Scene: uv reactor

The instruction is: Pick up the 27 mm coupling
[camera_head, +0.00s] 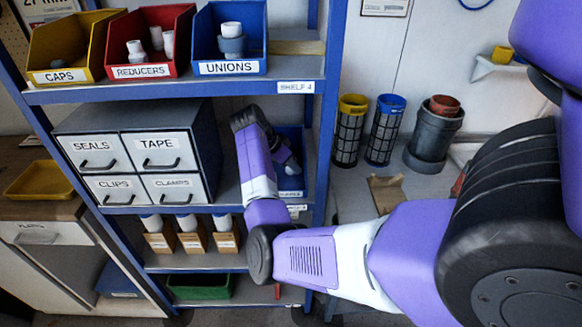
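My arm reaches in from the right to the middle shelf, its wrist (245,118) bent beside the drawer cabinet. My gripper (290,166) is at a blue bin (292,184) on that shelf, mostly hidden behind the wrist. Small pale and grey shapes show at the bin's mouth; I cannot tell whether they are fingers or fittings. The bin's label is too small and partly covered to read. I cannot make out the 27 mm coupling for certain. Whether the gripper is open or shut does not show.
Bins labelled CAPS (68,50), REDUCERS (150,45) and UNIONS (228,38) stand on the shelf above. A drawer cabinet (140,150) is left of my wrist. The blue shelf post (327,120) is close on the right. Bottles in cardboard holders (192,240) stand below.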

